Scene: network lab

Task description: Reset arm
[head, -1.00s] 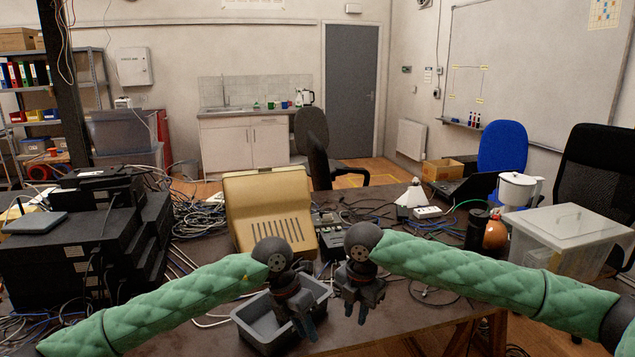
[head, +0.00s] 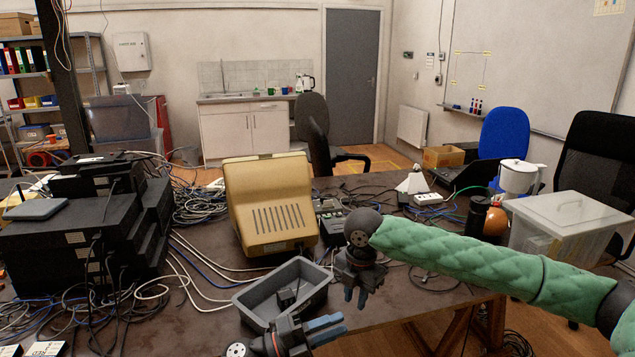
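My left gripper (head: 325,329) is low at the bottom centre of the head view, at the front of the table. Its two blue fingertips are spread apart with nothing between them. Most of the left arm is out of view. My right gripper (head: 355,294) points down over the table, just right of the grey tray. Its blue fingertips are slightly apart and I see nothing between them. The grey tray (head: 249,298) sits on the table with a small black item (head: 286,298) inside it. My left gripper covers part of its near rim.
A beige monitor (head: 268,205) stands behind the tray. Black boxes (head: 70,240) are stacked at left among loose cables. A clear bin (head: 570,228), white jug (head: 517,177) and orange-brown round thing (head: 495,221) stand at right. The table's front edge is close to my grippers.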

